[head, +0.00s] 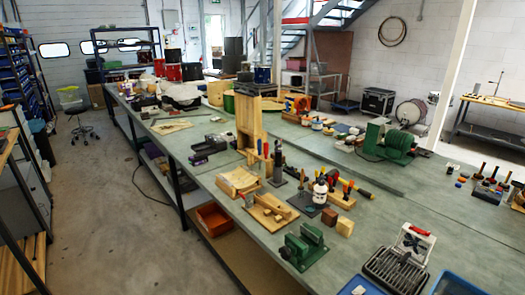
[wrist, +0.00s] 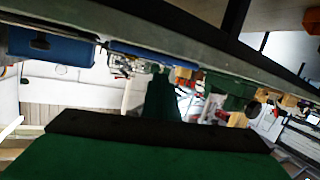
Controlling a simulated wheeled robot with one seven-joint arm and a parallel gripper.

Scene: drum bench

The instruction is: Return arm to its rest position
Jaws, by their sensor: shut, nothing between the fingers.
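My gripper (wrist: 162,84) shows in the wrist view as a dark green block pointing up the picture. A black bar and a broad green body lie behind it along the lower edge. The fingers are together, with nothing seen between them. They appear apart from the bench in the background. The wrist picture is upside down, with the bench edge running across its top. My arm and gripper do not show in the head view.
The long green-topped bench (head: 345,215) carries a green vise (head: 303,246), a grill-like case (head: 396,268), wooden blocks and several tools. A blue tray (head: 360,287) sits at the near edge. The floor (head: 110,205) left of the bench is mostly clear, with a stool (head: 77,110) farther back.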

